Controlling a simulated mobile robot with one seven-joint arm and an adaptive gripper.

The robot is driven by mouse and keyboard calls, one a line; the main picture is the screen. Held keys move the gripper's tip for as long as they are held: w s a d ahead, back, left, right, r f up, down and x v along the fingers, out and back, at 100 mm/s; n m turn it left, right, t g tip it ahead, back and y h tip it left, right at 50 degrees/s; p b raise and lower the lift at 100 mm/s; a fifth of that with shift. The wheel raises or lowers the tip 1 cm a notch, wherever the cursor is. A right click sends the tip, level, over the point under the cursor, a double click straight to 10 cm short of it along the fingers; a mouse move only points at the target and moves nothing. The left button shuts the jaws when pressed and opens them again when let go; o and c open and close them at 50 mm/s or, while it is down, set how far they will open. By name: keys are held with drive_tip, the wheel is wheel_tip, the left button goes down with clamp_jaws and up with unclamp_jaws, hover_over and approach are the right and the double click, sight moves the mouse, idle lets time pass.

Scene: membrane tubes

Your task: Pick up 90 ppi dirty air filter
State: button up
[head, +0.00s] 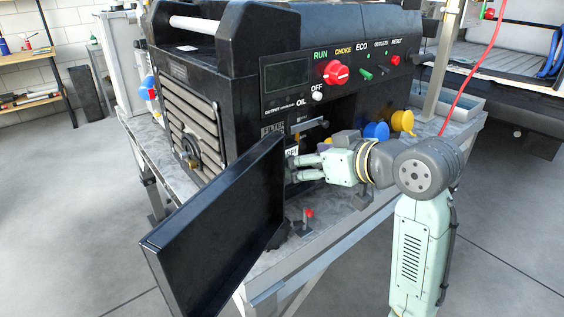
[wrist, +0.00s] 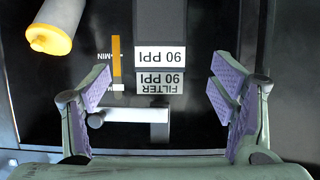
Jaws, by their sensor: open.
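In the wrist view, a white label reading 90 PPI (wrist: 160,40) and a greyer label reading FILTER 90 PPI (wrist: 161,83) show upside down between my fingers. They sit on dark surfaces inside the black generator's opening. I cannot tell the filter body's outline from its housing, nor whether it is dirty. A pale horizontal bar (wrist: 136,115) lies just below the labels. My gripper (wrist: 160,87) is open, with purple-padded fingers on either side of the labels and nothing between them. In the head view my gripper (head: 303,167) points left into the opening, behind the swung-open door.
The black door (head: 215,230) stands open in front of the opening. The generator (head: 330,85) rests on a metal table (head: 275,268). A small red-topped lever (head: 309,214) stands below my gripper. Blue (head: 376,131) and yellow (head: 402,122) caps are close to my wrist.

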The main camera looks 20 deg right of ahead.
sight(287, 147)
drive_tip(key=w, duration=0.2)
drive_tip(key=w+a+p, duration=0.1)
drive_tip(key=w+a, duration=0.1)
drive_tip(key=w, duration=0.1)
drive_tip(key=shift+w+f+p, duration=0.25)
drive_tip(key=shift+w+p, duration=0.1)
drive_tip(key=c, duration=1.4)
